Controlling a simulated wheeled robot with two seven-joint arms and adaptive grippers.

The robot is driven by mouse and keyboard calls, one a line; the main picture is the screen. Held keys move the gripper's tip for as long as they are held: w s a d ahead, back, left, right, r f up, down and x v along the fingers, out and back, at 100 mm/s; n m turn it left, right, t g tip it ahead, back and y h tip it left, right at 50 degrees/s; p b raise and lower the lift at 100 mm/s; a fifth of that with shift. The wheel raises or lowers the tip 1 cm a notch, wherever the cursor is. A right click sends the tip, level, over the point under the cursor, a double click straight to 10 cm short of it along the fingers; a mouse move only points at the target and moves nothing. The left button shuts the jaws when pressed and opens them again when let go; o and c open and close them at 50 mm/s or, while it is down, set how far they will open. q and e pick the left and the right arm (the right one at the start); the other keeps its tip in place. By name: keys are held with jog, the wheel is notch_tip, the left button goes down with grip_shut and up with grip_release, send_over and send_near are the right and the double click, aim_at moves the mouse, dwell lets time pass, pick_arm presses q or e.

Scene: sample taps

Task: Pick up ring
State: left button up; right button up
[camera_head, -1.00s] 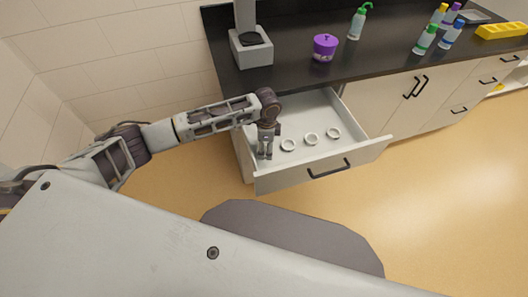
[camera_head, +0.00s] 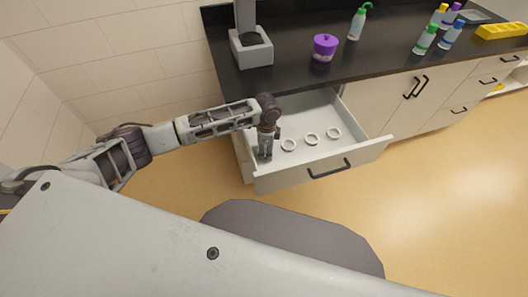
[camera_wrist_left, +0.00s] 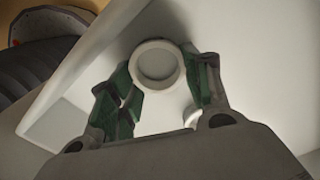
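Three white rings lie in a row on the floor of the open drawer: the left ring (camera_head: 288,150), the middle ring (camera_head: 311,144) and the right ring (camera_head: 333,138). My left gripper (camera_head: 265,154) points down into the drawer's left part, left of these rings. In the left wrist view its green-padded fingers (camera_wrist_left: 164,72) are apart. A white ring (camera_wrist_left: 151,44) shows between and just beyond the fingertips, with a gap on each side. Another ring (camera_wrist_left: 212,118) is partly hidden behind the right finger. My right gripper is not in view.
The drawer (camera_head: 335,172) has a raised front and side walls close to the gripper. The black countertop (camera_head: 290,75) above holds a grey device (camera_head: 251,52), a purple pot (camera_head: 325,47) and several bottles. The drawer's right part is bare.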

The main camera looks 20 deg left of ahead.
pick_arm(q)
jog(key=shift+r, duration=0.1)
jog(key=shift+c, duration=0.2)
notch_tip(320, 180, up, 10)
jog(key=shift+p, duration=0.3)
dwell(0.4)
dwell(0.8)
dwell(1.2)
